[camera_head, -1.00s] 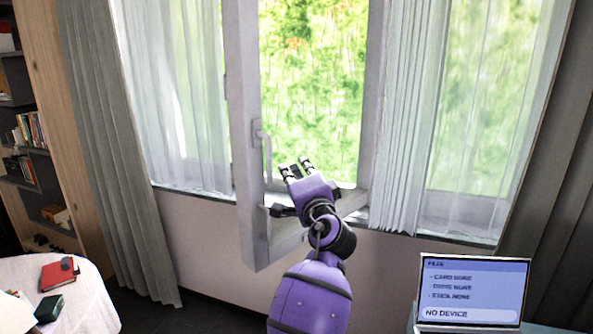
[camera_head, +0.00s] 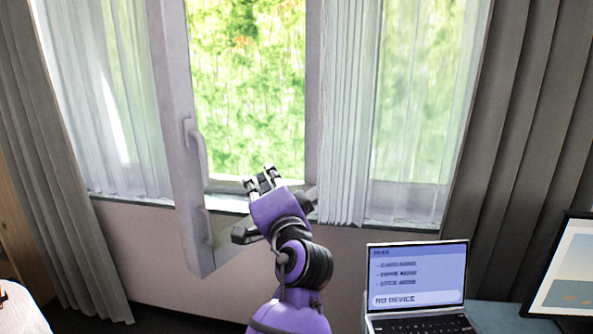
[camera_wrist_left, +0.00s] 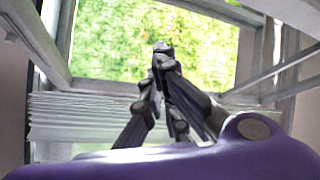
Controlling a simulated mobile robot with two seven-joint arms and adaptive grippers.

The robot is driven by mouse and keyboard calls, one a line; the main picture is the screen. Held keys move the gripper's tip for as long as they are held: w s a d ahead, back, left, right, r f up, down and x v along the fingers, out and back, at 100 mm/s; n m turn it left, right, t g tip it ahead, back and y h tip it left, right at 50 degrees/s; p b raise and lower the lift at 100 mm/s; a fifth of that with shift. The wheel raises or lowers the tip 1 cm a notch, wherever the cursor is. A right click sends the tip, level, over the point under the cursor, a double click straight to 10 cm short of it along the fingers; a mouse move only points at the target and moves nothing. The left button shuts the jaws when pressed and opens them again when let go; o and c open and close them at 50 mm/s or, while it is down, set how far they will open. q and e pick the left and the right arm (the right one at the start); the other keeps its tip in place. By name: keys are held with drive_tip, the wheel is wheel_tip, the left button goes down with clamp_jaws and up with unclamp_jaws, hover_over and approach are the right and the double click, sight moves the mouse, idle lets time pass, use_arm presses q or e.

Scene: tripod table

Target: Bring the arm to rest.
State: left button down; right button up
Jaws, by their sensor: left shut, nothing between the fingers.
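My left gripper (camera_head: 262,178) is raised in front of the window, at the end of my purple arm. Its fingers are shut with nothing between them; in the left wrist view the fingertips (camera_wrist_left: 162,50) meet in front of the green outdoors. The open window sash (camera_head: 178,130) stands to the left of the gripper, swung into the room. Its grey handle (camera_head: 196,148) is to the left of the gripper, apart from it. My right gripper is in neither view.
A laptop (camera_head: 417,280) stands open on a table at the lower right, with a monitor (camera_head: 567,270) at the right edge. White sheer curtains (camera_head: 347,120) hang beside the opening, and grey drapes (camera_head: 525,130) hang farther right. A white round table (camera_head: 22,312) shows at lower left.

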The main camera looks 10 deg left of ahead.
use_arm(q)
drive_tip(key=d+f+t+h, duration=0.1)
drive_tip(key=d+f+h, duration=0.5)
drive_tip(key=f, duration=0.4)
drive_tip(key=s+a+f+n+g+h+p, duration=0.15)
drive_tip(key=s+f, duration=0.35)
drive_tip(key=f, duration=0.5)
drive_tip(key=s+a+f+n+g+h+p, duration=0.1)
drive_tip(key=s+f+g+h, duration=0.15)
drive_tip(key=s+f, duration=0.5)
drive_tip(key=s+a+f+n+g, duration=0.1)
drive_tip(key=s+a+f+g, duration=0.1)
drive_tip(key=s+f, duration=0.5)
drive_tip(key=s+a+f+n+g+p, duration=0.1)
drive_tip(key=s+f, duration=0.7)
drive_tip(key=s, duration=0.8)
drive_tip(key=s+a+f+n+g+p, duration=0.1)
drive_tip(key=s+a+f+n+g, duration=0.1)
drive_tip(key=s+f, duration=0.6)
drive_tip(key=s+a, duration=0.1)
drive_tip(key=s, duration=0.2)
drive_tip(key=shift+s+a+f+g, duration=0.25)
drive_tip(key=shift+s+g, duration=0.15)
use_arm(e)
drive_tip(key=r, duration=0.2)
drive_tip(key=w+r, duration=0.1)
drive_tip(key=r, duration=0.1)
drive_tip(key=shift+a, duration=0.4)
